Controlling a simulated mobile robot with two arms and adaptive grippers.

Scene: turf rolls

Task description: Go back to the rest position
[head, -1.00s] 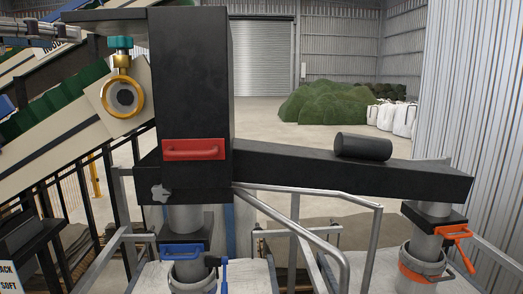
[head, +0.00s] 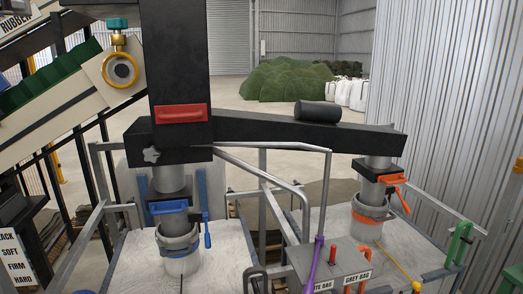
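Neither of my grippers shows in the head view. In front of me stands a machine with a tall black column (head: 181,60) that has a red handle (head: 181,114) on its face. A black beam (head: 285,130) runs right from it, with a black cylinder (head: 318,111) on top. Below the column is a spout with a blue clamp (head: 169,207) and a blue lever (head: 206,230). Below the beam's right end is a spout with an orange clamp (head: 369,219).
Grey rails (head: 283,162) stand around the spouts. A conveyor (head: 65,105) slopes at the left. A green heap (head: 290,78) and white bags (head: 344,92) lie on open floor behind.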

